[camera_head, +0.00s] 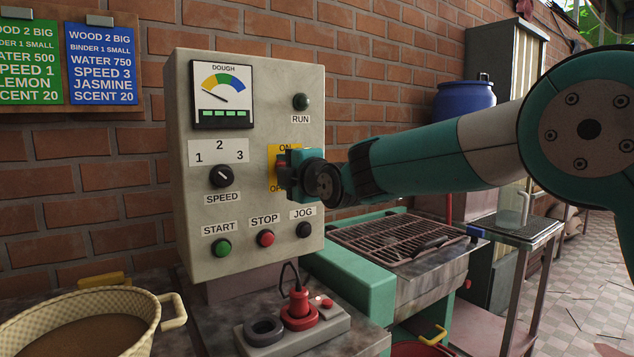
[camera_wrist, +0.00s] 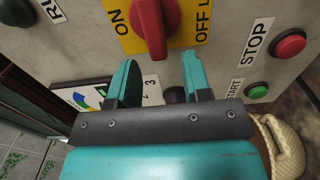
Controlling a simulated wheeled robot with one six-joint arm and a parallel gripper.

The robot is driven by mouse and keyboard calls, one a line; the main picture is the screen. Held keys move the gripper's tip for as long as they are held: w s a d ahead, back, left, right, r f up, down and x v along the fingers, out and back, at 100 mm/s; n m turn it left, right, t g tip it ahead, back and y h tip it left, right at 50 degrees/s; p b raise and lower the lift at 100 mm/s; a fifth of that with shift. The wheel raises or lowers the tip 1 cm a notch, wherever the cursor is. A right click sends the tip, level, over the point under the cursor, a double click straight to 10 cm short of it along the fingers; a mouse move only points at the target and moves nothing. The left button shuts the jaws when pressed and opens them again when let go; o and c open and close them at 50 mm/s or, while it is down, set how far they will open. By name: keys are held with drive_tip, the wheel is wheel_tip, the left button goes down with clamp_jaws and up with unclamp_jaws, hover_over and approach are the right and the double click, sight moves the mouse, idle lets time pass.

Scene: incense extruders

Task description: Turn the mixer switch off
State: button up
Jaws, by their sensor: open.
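The mixer switch is a red knob (camera_wrist: 152,22) on a yellow plate (camera_wrist: 185,38) marked ON and OFF. In the wrist view the knob's handle lies across the line between the two words; I cannot tell its exact setting. In the head view the plate (camera_head: 285,149) is on the grey control box (camera_head: 262,80), with ON at the top and the knob mostly hidden by my gripper (camera_head: 284,172). My gripper is open in the wrist view (camera_wrist: 160,62), its fingertips on either side of the knob's near end.
The box also has a dough gauge (camera_head: 222,94), a speed dial (camera_head: 221,176), and start (camera_head: 223,248), stop (camera_head: 265,238) and jog (camera_head: 303,230) buttons near the switch. A grill (camera_head: 410,243) is at the right.

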drive_tip(key=b+v, duration=0.2)
drive_tip(key=v, duration=1.2)
drive_tip(key=shift+s+d, duration=0.15)
drive_tip(key=shift+s, duration=0.15)
drive_tip(key=s+d+f+m+g+h, duration=0.2)
drive_tip(key=s+d+f+m+g, duration=0.3)
drive_tip(key=s, duration=0.4)
drive_tip(key=s+d+f+m+g+h, duration=0.2)
drive_tip(key=s+d+f+m+g, duration=0.15)
drive_tip(key=s+f+m, duration=0.4)
drive_tip(key=s+d+f+m+g+h, duration=0.1)
drive_tip(key=s+d+f+m+g, duration=0.45)
drive_tip(key=s, duration=0.65)
wheel_tip(320, 180, up, 15)
drive_tip(key=s+a+g+p, duration=0.1)
drive_tip(key=p, duration=1.5)
drive_tip(key=shift+s+h+p, duration=0.25)
drive_tip(key=shift+h+p, duration=0.15)
